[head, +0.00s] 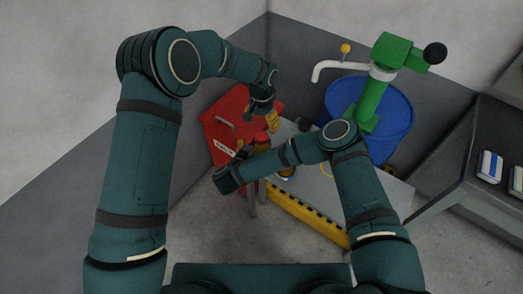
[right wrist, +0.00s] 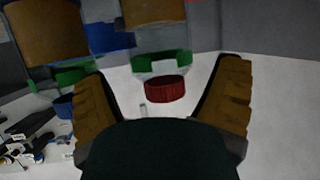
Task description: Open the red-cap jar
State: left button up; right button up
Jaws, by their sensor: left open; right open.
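The red cap (right wrist: 165,89) shows in the right wrist view between the spread fingers of my right gripper (right wrist: 164,76), apart from both. A pale and green shape adjoins the cap; I cannot make out the jar's body clearly. My right gripper is open, and in the head view it is small and dark at the end of the right forearm (head: 243,154). My left gripper (head: 272,123) is open, its yellow-brown fingers pointing down above the table area. In the head view the jar is largely hidden.
A red cabinet (head: 222,125) stands behind my arms. A green-topped device (head: 372,103) stands by a blue drum (head: 396,120) on the right. The grey table (head: 315,187) has a yellow front edge. A dark bench (head: 468,185) stands far right.

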jog(key=shift+x, duration=2.3)
